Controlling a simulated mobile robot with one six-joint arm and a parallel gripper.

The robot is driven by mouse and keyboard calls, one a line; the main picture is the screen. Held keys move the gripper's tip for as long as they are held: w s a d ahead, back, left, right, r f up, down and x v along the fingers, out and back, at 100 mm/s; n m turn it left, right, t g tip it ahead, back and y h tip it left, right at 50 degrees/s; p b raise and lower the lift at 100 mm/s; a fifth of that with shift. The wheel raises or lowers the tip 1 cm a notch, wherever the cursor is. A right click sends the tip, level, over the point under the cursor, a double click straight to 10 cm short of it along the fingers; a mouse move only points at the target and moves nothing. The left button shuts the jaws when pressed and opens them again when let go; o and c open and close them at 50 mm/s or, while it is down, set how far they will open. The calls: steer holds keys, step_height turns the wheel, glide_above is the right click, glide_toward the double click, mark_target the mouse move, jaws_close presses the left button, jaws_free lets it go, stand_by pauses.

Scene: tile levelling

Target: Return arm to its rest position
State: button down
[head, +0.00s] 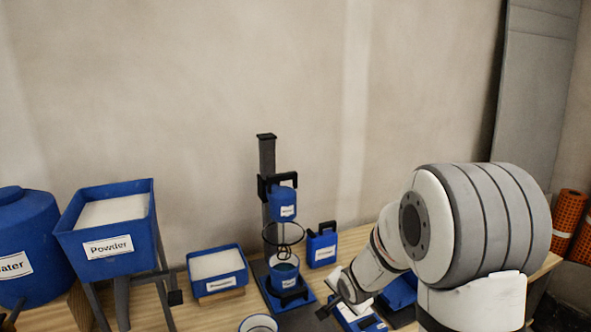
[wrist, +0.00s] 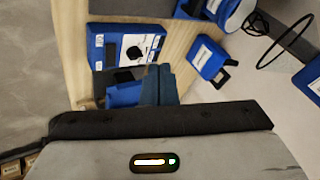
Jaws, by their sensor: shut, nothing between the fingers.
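My arm (head: 385,255) reaches down over the right part of the wooden table (head: 352,240) in the head view. My gripper (wrist: 158,72) shows in the wrist view as two dark blue-grey fingers close together, shut and empty. In that view a blue device with a screen and a black knob (wrist: 130,50) lies on the table beyond the fingers. In the head view the arm's end partly hides the blue things under it, and the fingertips there are hard to make out.
A mixer stand (head: 267,155) holds a blue mixer over a bucket (head: 285,272). A blue jug (head: 321,246) stands to its right. A powder tray (head: 217,271), a raised powder hopper (head: 107,245) and a water tank (head: 30,240) are at left. Orange rolls (head: 569,212) stand far right.

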steer(key=s+d+r+n+g, duration=0.1)
steer(key=s+r+n, duration=0.2)
steer(key=s, duration=0.6)
steer(key=s+d+r+n+g+p, duration=0.1)
steer(key=s+r+n+g, duration=0.1)
steer(key=s+r, duration=0.4)
steer(key=s+d+r+n+g, duration=0.1)
steer(key=s+r+n, duration=0.3)
steer(key=s, duration=0.8)
steer(key=shift+r+g+h, duration=0.3)
steer(key=shift+r+g, duration=0.1)
steer(key=shift+r, duration=0.15)
